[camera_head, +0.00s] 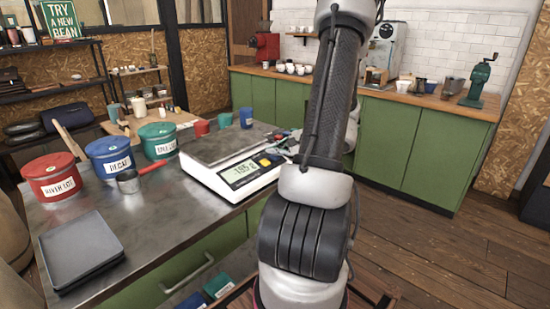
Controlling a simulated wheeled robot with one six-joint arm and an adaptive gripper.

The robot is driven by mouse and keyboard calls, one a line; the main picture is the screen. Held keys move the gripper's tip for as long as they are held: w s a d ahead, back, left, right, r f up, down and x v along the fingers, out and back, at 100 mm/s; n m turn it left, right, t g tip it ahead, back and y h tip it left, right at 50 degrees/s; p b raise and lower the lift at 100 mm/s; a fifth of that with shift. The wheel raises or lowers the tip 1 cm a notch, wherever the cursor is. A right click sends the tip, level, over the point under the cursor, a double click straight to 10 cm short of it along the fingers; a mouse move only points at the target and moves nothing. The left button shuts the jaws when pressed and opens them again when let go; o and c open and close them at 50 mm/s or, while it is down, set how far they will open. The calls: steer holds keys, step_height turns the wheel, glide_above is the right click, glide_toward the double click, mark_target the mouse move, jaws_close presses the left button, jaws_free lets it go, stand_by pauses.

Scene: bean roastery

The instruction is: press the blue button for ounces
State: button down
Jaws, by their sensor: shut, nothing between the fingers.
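A white scale (212,183) with a grey metal plate (215,146) stands on the dark worktop. Its lit display (240,171) shows digits too small to read surely. A yellow button (263,162) sits right of the display. I cannot make out a blue button; the panel's right end is crowded by my gripper and arm. My gripper (283,143) is at the scale's right end, just above and right of the yellow button, partly hidden behind my arm. It is shut and holds nothing. I cannot tell whether it touches the scale.
Red (52,177), blue (110,157) and green (158,140) labelled canisters stand left of the scale. A metal scoop with a red handle (150,169) lies near its left side. Grey trays (79,249) lie at front left. Green cabinets (385,138) line the back; floor is clear at right.

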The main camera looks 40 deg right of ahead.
mark_target(280, 166)
steer(key=shift+w+f, duration=0.15)
steer(key=shift+f, duration=0.25)
stand_by(0.5)
stand_by(0.3)
steer(key=shift+s+r, duration=0.3)
steer(key=shift+r, duration=0.5)
steer(key=r, duration=0.1)
steer(key=s+r, duration=0.1)
steer(key=r, duration=0.2)
steer(key=shift+s+d+r, duration=0.1)
steer(key=shift+s+r, duration=0.2)
steer(key=shift+r, duration=0.05)
stand_by(0.6)
